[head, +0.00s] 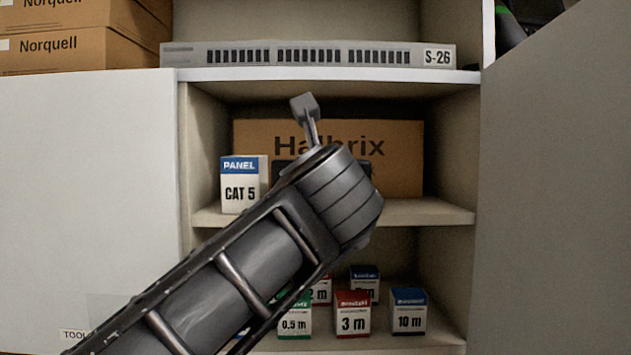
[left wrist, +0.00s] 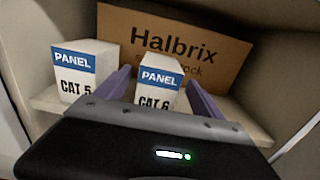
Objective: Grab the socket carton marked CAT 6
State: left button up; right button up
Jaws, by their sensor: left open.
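A white carton with a blue band (left wrist: 160,80) reads PANEL and CAT 6 in the left wrist view. It stands upright on the shelf. No carton with the word socket shows. My left gripper (left wrist: 158,77) is open, with one purple finger on each side of this carton; I cannot tell whether they touch it. In the head view my left arm hides the carton and most of the gripper. A similar carton (head: 244,184), marked PANEL and CAT 5, stands to the left, close by the left finger in the left wrist view (left wrist: 82,72). My right gripper is not in view.
A brown Halbrix box (head: 405,158) stands behind the cartons on the same shelf (head: 440,211). Several small cable cartons, including a red 3 m one (head: 352,313), stand on the shelf below. A grey S-26 unit (head: 310,56) lies above. Cabinet doors flank the opening.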

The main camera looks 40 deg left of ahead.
pick_arm(q)
jog(key=p+x, duration=0.1)
jog(key=x, duration=0.3)
jog(key=shift+s+p, duration=0.1)
jog(key=shift+p, duration=0.25)
jog(key=shift+w+a+f, duration=0.1)
jog(key=shift+w+a, duration=0.25)
jog(key=shift+w, duration=0.1)
jog(key=shift+s, duration=0.1)
jog(key=shift+c, duration=0.2)
jog(key=c, duration=1.6)
